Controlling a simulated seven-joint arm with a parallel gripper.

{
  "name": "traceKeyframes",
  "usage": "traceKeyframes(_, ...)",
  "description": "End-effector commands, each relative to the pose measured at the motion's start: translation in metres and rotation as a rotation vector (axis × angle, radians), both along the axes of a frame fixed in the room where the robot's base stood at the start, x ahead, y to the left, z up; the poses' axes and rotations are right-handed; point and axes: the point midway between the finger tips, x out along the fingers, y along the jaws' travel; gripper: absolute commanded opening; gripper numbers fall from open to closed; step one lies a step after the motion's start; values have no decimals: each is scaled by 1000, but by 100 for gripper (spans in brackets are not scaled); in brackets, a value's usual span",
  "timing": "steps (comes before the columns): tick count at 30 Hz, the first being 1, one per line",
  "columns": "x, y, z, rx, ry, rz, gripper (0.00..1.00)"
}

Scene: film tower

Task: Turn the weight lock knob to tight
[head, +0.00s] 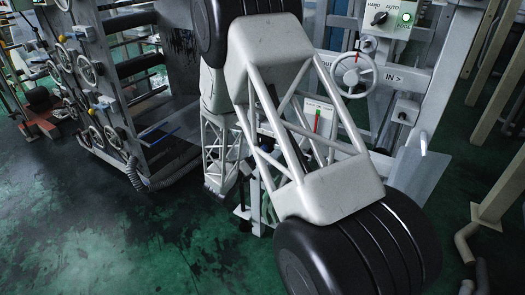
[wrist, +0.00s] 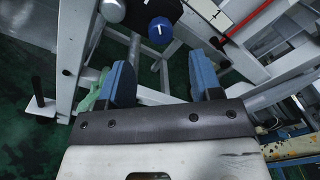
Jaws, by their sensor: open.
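A blue round knob (wrist: 161,30) with a white line on its face sits at the top middle of the wrist view, on a black part. No label on it is readable; it may be the weight lock knob. My gripper (wrist: 162,82) is open and empty, with its two blue-padded fingers spread below the knob in the picture. The fingers are apart from the knob. In the head view, I cannot make out the knob or my gripper; my own arm covers much of the middle.
A white plate with a red bar (wrist: 248,22) is right of the knob. Pale frame posts (wrist: 70,75) stand left. Open green floor (head: 120,240) lies at lower left.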

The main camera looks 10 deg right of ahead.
Motion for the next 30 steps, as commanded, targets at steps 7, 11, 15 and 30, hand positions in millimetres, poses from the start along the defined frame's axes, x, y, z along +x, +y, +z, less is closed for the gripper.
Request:
traceKeyframes(7,7,-8,0,1,-1,-1,59)
traceKeyframes(11,15,-17,0,0,-1,-2,59)
traceKeyframes(15,26,-29,0,1,-1,-3,59)
traceKeyframes(30,52,-57,0,1,-1,-1,59)
